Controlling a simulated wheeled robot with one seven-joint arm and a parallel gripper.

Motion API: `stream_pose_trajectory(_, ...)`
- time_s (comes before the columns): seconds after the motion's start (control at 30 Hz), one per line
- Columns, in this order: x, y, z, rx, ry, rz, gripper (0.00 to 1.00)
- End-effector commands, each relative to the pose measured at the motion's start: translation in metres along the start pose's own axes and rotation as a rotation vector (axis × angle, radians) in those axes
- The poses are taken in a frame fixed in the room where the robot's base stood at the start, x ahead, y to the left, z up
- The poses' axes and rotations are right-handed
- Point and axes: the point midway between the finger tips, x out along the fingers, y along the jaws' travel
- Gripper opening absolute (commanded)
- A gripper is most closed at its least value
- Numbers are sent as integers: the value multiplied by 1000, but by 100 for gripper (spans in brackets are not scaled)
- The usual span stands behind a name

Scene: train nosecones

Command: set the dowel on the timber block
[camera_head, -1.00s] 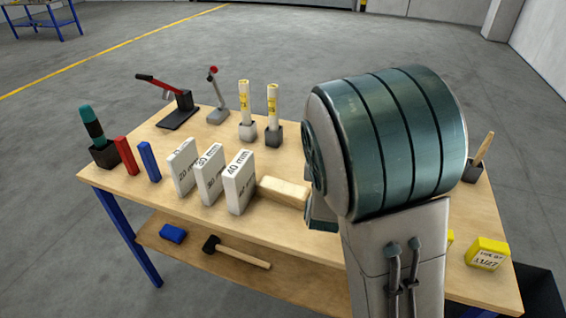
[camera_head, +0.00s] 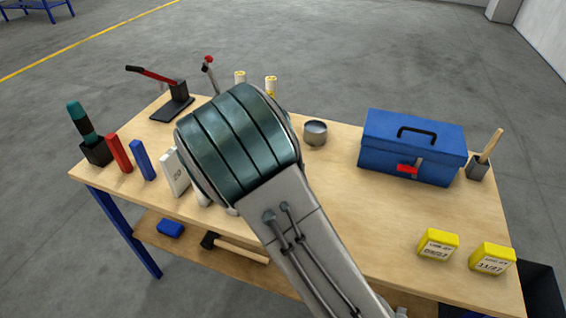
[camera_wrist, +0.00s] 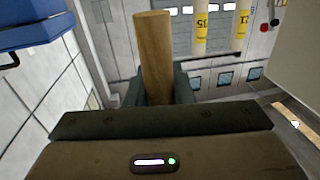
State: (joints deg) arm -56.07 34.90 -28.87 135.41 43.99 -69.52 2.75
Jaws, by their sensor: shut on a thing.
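The dowel (camera_wrist: 153,50) is a round wooden rod, seen in the wrist view standing out beyond my gripper (camera_wrist: 156,88). The gripper's two fingers are shut on it, one on each side. In the head view my own arm hides the gripper and the dowel. The timber block is hidden behind my arm in the head view now, and I cannot make it out for sure in the wrist view.
The bench's middle right is clear.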

Motion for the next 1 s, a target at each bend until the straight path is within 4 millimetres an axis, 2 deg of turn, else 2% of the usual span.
stream_pose_trajectory(0.1, -2, -8, 5, -1, 0, 0, 0)
stream_pose_trajectory(0.23, -2, -10, 11, -2, 0, 2, 0)
stream_pose_trajectory(0.53, -2, -10, 42, -2, 0, 0, 0)
stream_pose_trajectory(1.0, -2, -9, 50, 1, 1, 1, 0)
